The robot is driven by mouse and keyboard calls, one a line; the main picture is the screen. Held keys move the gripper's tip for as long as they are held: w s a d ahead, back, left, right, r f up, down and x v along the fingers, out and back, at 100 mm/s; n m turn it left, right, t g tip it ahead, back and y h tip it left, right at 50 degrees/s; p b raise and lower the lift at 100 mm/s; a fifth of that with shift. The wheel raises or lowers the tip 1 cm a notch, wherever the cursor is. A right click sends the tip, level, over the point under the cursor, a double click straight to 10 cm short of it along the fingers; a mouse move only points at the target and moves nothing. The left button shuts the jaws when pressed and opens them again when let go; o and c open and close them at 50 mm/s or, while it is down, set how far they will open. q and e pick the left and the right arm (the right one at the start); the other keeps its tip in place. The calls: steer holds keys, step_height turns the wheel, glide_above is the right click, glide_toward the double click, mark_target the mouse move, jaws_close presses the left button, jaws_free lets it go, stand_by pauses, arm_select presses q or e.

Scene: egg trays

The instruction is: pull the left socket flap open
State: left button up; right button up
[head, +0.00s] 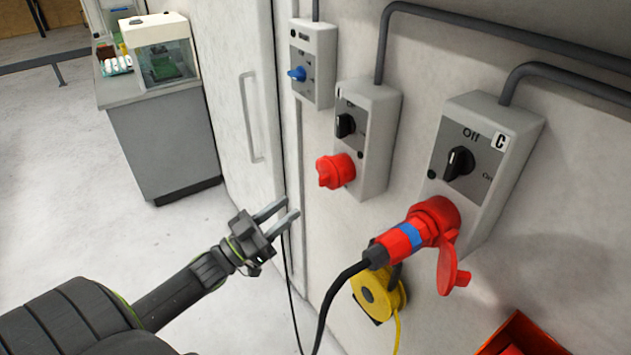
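The left socket (345,168) is red and sits on the lower part of the middle grey switch box (378,143). Its round red flap (327,172) faces left and looks closed over the socket. My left gripper (291,208) is to the left of and below the flap in the picture, apart from it. Its two grey fingers are spread with an empty gap between them. My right gripper is not in view.
The right box (490,135) has a red socket holding a red and blue plug (400,242) with a black cable; its flap (447,273) hangs open. A yellow reel (380,295) and red crate (520,335) are below. A blue-knob box (315,62) is upper left.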

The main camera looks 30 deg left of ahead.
mark_target(319, 183)
arm_select(q)
steer(key=p+x, duration=0.2)
steer(key=x, duration=0.5)
steer(key=shift+w+r, duration=0.2)
steer(key=shift+r, duration=0.05)
steer(key=shift+w+d+r+p, duration=0.1)
steer(key=shift+w+d+p, duration=0.2)
steer(key=shift+w, duration=0.2)
steer(key=shift+c, duration=0.4)
jaws_close()
